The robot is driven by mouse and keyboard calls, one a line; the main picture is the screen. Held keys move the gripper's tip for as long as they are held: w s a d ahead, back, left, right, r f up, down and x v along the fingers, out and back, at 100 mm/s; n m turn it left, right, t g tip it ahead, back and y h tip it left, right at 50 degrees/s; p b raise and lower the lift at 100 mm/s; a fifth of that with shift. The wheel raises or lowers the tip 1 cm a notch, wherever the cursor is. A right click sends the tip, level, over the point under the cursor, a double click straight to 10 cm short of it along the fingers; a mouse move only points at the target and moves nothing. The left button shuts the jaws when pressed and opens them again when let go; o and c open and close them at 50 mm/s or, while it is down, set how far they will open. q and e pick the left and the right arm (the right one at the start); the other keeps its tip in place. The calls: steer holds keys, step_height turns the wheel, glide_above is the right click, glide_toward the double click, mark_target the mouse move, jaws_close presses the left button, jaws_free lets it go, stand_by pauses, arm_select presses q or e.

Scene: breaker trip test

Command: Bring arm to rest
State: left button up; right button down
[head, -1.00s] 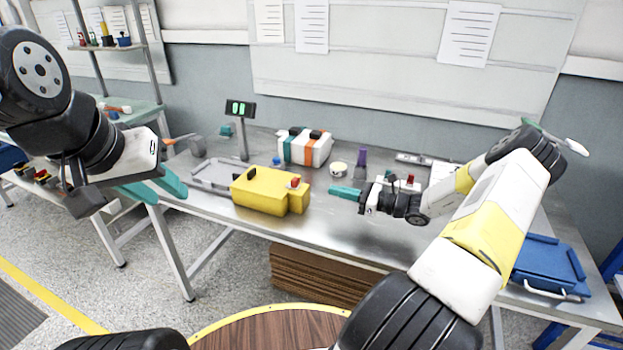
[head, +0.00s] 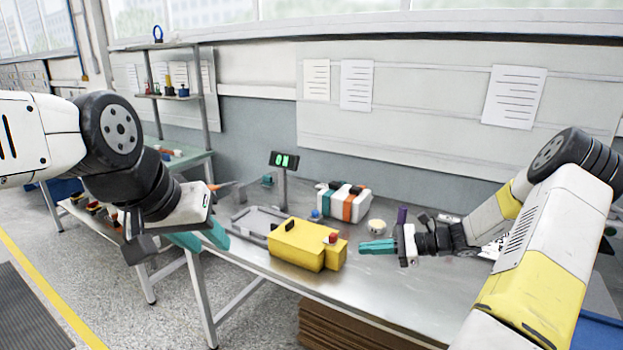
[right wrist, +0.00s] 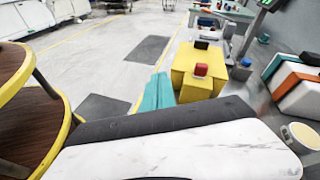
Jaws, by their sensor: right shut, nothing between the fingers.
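My right gripper (head: 364,247) is in the head view, over the bench to the right of a yellow box (head: 298,245) with a red button (head: 333,238). Its teal fingers are shut with nothing between them. They also show in the right wrist view (right wrist: 157,92), apart from the button in the picture. My left gripper (head: 207,240) hangs at the left of the head view, in front of the bench's left end. Its two teal fingers look spread and empty, partly hidden by its own wrist.
A metal bench (head: 420,290) carries a grey tray (head: 250,222), a green-lit display (head: 284,160), a white case with coloured straps (head: 343,202), a tape roll (head: 377,226) and a purple item (head: 402,215). Cardboard (head: 340,328) is stacked underneath. Open floor lies at left.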

steer(key=s+a+r+n+g+h, duration=0.2)
steer(key=s+a+r+n+h, duration=0.2)
steer(key=s+r+n, duration=0.2)
steer(key=s+a+r+n+g+h, duration=0.2)
steer(key=s+a+r+n+h, duration=0.1)
steer(key=s+r+n+h, duration=0.25)
steer(key=s+d+r+n+t+h, duration=0.1)
steer(key=s+r+n+t, duration=0.4)
steer(key=s+r, duration=0.5)
steer(key=shift+s+r+n+t+h, duration=0.3)
steer(key=shift+s+n+h, duration=0.35)
steer(key=shift+s+n, duration=1)
steer(key=shift+s+d+m, duration=0.1)
steer(key=shift+s+m, duration=0.2)
